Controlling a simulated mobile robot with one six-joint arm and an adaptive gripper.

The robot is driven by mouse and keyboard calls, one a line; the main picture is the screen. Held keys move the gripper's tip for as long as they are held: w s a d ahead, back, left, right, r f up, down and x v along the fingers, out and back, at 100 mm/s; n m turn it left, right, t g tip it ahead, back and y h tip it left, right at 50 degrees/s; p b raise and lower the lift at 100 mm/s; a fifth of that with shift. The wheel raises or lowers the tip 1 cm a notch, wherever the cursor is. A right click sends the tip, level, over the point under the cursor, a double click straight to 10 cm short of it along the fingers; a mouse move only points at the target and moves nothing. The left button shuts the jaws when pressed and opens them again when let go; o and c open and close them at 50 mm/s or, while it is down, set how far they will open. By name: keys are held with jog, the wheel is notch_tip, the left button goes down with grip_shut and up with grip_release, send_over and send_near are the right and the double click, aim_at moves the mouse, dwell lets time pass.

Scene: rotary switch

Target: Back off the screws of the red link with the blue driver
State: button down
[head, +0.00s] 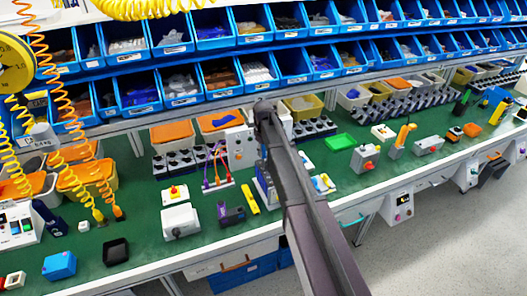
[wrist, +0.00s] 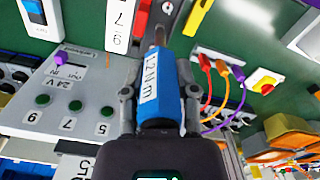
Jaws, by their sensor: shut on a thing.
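My gripper (wrist: 159,92) is shut on the blue driver (wrist: 154,108), with one finger on each side of its handle. The handle carries a white label reading 1.2 N·m. The driver's brownish shaft (wrist: 159,36) points to the top of the wrist view. A red piece, seemingly the red link (wrist: 143,14), is at the top edge beside a white plate marked 7 and 9 (wrist: 119,22). The shaft end is just right of and below it; I cannot tell whether they touch. No screw head shows clearly. In the head view my arm hides the gripper and driver.
A grey panel with green sockets (wrist: 73,98) is left of the gripper. Red, orange and purple leads (wrist: 238,78) hang on the right. In the head view the green bench (head: 140,215) holds several devices, with blue bins (head: 180,85) behind.

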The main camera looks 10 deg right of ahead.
dwell(0.3)
jog(key=m, duration=0.8)
dwell(0.3)
dwell(0.3)
jog(key=m, duration=0.3)
jog(key=shift+m, duration=2.5)
